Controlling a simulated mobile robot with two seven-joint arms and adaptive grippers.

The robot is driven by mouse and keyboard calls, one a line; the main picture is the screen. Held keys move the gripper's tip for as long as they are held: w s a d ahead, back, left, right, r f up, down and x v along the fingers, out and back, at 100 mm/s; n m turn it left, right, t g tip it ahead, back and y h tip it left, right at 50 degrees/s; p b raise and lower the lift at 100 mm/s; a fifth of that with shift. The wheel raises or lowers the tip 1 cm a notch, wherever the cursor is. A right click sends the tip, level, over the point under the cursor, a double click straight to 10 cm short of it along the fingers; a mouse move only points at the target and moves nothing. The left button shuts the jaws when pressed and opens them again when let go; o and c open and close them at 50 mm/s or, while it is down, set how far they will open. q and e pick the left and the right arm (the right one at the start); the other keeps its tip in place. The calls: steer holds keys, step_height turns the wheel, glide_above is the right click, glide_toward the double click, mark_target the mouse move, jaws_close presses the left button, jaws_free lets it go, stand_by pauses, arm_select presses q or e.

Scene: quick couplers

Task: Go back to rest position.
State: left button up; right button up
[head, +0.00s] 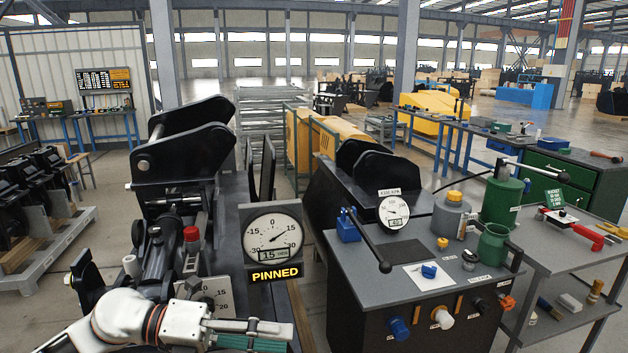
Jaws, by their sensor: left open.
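My left arm comes in from the bottom left, and its gripper (284,336) is low in the head view, in front of the black quick coupler (186,155). The jaws are open and point to the right. I see nothing clearly held between them. A dial (273,238) with a yellow "PINNED" sign (275,273) stands just above and behind the gripper. My right gripper is not in view.
A grey-topped bench (450,268) to the right carries a gauge (394,211), a black lever (370,240), a blue knob (429,271) and green canisters (502,200). A side cart (560,240) with red-handled tool stands farther right. Concrete floor shows at the left.

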arm_select(q)
steer(key=w+a+f+n+t+y, duration=0.1)
steer(key=a+f+n+t+y, duration=0.3)
steer(key=f+n+t, duration=0.75)
steer(key=w+a+f+n+t+y, duration=0.1)
steer(key=a+f+n+t+y, duration=0.4)
steer(key=n, duration=1.2)
steer(key=s+a+f+n+g+y, duration=0.2)
steer(key=s+f+n+g, duration=0.1)
steer(key=s+f, duration=0.4)
steer(key=s+a+f+n+g+y, duration=0.2)
steer(key=s+f, duration=0.5)
steer(key=f, duration=0.6)
steer(key=shift+s+a+n+g, duration=0.2)
steer(key=shift+n+g, duration=0.55)
steer(key=shift+n, duration=0.5)
